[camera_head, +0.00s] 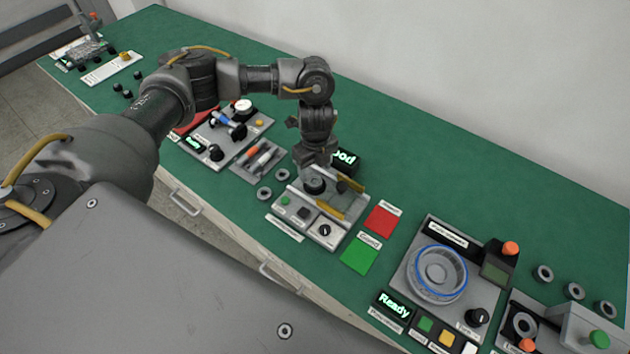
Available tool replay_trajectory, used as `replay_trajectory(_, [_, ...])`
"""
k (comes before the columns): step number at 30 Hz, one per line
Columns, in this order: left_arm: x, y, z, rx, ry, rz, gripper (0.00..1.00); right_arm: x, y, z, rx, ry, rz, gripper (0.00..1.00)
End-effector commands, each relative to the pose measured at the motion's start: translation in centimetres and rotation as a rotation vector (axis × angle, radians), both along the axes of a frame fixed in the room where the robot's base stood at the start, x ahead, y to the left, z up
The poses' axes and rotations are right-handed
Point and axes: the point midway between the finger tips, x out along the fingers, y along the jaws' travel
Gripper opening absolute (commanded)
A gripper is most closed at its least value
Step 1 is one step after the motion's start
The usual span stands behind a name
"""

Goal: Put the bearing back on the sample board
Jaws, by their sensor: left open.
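My left gripper (341,198) reaches down over the grey test station (293,225) in the middle of the bench. Its two yellow fingers are apart, with no bearing visible between them. A dark round part (314,185) sits on the station beside the fingers; I cannot tell whether it is a bearing. Two small ring-shaped bearings, the near one (264,193) and the far one (281,174), lie on the green surface left of the station. I cannot tell which surface is the sample board. My right gripper is not in view.
A red pad (382,221) and a green pad (359,254) lie right of the station. A lit display (345,160) stands behind it, partly hidden. A station with a blue-rimmed ring (437,273) and several loose rings (573,291) are at the right.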

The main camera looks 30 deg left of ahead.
Motion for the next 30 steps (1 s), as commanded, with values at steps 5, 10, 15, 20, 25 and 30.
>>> replay_trajectory(5, [-0.2,0.0,-2.8,-0.001,0.005,0.002,0.62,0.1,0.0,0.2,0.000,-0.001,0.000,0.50])
replay_trajectory(10, [-0.1,0.0,-4.2,0.000,0.002,0.001,0.62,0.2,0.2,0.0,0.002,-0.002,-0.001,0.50])
replay_trajectory(15, [0.0,0.1,-4.3,0.000,0.001,-0.001,0.62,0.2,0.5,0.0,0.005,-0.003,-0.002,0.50])
replay_trajectory(20, [0.0,0.1,-4.3,0.000,0.001,-0.001,0.50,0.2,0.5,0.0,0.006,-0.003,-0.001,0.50])
replay_trajectory(25, [0.0,0.1,-4.3,0.000,0.001,-0.001,0.28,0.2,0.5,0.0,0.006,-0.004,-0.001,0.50])
replay_trajectory(30, [0.0,0.1,-4.3,0.000,0.001,-0.001,0.12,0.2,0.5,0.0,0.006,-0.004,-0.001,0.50])
